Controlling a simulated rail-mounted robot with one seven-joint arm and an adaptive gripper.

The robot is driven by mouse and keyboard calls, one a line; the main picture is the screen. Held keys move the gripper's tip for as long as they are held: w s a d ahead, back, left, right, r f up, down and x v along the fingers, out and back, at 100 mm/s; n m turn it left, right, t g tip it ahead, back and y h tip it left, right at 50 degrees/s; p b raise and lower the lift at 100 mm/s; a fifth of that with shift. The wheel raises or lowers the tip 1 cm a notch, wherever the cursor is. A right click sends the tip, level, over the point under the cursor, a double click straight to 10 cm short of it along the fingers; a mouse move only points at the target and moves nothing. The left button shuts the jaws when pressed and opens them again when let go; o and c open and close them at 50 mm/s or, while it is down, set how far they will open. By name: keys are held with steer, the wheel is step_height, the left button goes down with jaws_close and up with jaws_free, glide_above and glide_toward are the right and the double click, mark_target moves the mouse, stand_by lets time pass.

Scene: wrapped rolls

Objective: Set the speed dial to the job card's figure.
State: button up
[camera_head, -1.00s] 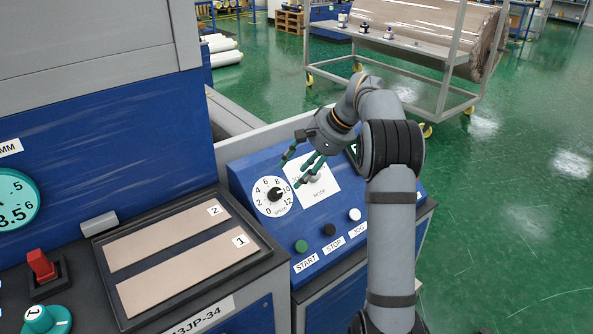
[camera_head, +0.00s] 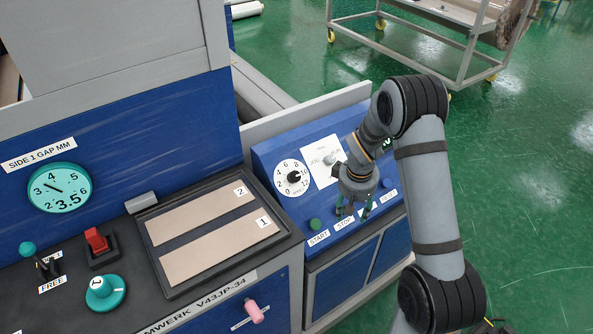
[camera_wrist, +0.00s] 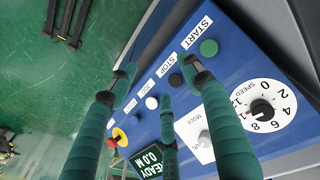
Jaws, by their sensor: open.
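The speed dial (camera_head: 293,178) is a white round scale with a black knob on the sloped blue panel. It also shows at the right of the wrist view (camera_wrist: 264,106). Its pointer seems to lie around 8 to 10; I cannot read it exactly. My gripper (camera_head: 354,211) is open and empty, fingers pointing down over the button row, right of and below the dial. In the wrist view the spread fingers (camera_wrist: 160,76) hang over the panel near the STOP button, apart from the dial. I cannot make out a job card in these frames.
Beside the dial is a white MODE plate (camera_head: 322,160) with a selector. Below are a green START button (camera_head: 315,224) and other buttons. A READY display (camera_wrist: 150,160) and a red-yellow knob (camera_wrist: 119,137) show in the wrist view. Left stand a gauge (camera_head: 59,188) and a tray (camera_head: 170,286).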

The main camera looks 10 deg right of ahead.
steer(key=w+a+n+t+y, duration=0.1)
steer(key=w+a+n+t, duration=0.2)
steer(key=w, duration=0.2)
steer(key=t+y, duration=0.3)
glide_toward(296, 176)
steer(key=shift+n, duration=0.3)
steer(key=p+x, duration=0.2)
steer(key=x, duration=0.7)
steer(key=shift+w+a+f, duration=0.1)
steer(key=shift+w+f, duration=0.05)
steer(key=shift+c, duration=0.2)
steer(key=c, duration=1.1)
steer(key=shift+w, duration=0.1)
